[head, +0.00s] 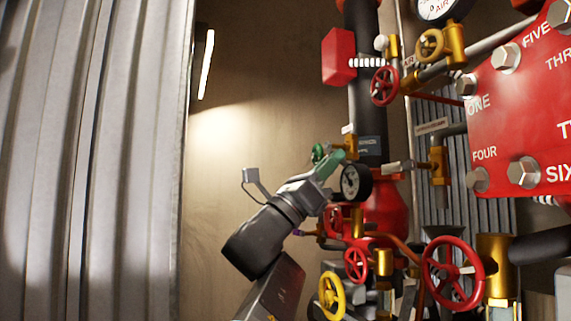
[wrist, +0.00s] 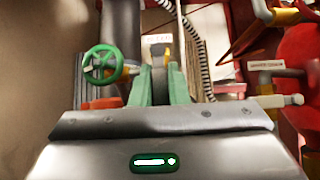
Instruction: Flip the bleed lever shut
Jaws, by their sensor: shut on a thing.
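My gripper (head: 335,160) has green fingers and reaches up to a small brass valve (head: 351,146) under a white tag, in front of the dark riser pipe. In the wrist view the fingers (wrist: 160,70) stand close together, with a grey piece of the bleed lever (wrist: 159,51) at their tips. The fingers are shut on it. Most of the lever is hidden by the fingers, so its angle cannot be told. The tag's words are too small to read.
A green handwheel (wrist: 103,64) is just left of the fingers. A pale-handled brass valve (head: 438,165) and a gauge (head: 350,182) are to the right. Red handwheels (head: 453,273) and a yellow handwheel (head: 332,296) sit lower.

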